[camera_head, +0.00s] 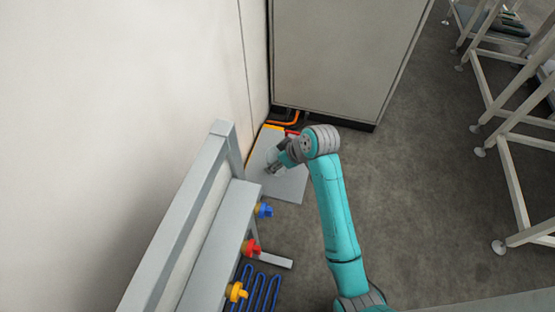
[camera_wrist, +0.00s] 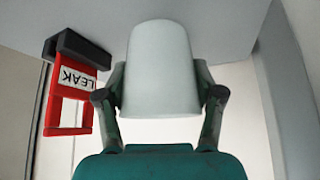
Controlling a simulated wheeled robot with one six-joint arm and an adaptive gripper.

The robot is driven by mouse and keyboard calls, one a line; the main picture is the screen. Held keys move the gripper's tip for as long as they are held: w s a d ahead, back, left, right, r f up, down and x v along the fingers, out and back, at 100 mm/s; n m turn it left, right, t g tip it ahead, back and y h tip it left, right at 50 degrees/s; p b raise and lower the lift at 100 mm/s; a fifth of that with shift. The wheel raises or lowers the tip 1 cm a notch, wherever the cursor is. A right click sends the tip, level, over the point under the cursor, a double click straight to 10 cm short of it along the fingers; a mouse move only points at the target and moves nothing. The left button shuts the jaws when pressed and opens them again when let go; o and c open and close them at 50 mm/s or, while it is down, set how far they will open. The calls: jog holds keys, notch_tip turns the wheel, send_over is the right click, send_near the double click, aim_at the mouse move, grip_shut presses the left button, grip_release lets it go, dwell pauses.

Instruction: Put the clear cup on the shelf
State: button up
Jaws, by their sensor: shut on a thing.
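The clear cup (camera_wrist: 160,65) looks pale and cloudy in the wrist view. My gripper (camera_wrist: 161,95) is shut on it, with one finger on each side. The wrist view is upside down, and the cup's narrower end points at a flat grey surface, the shelf (camera_wrist: 225,22). I cannot tell whether the cup touches it. In the head view my gripper (camera_head: 275,168) is over the grey shelf plate (camera_head: 287,188) by the wall. The cup is hard to make out there.
A red stand with a "LEAK" label (camera_wrist: 70,92) and dark base is on the grey surface beside the cup. A grey rack (camera_head: 215,250) with blue, red and yellow knobs stands at left. A large cabinet (camera_head: 345,55) is behind. Open floor (camera_head: 420,200) lies to the right.

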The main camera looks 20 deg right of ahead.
jog(key=shift+f, duration=0.1)
jog(key=o, duration=1)
jog(key=v, duration=1.2)
jog(key=shift+r, duration=0.25)
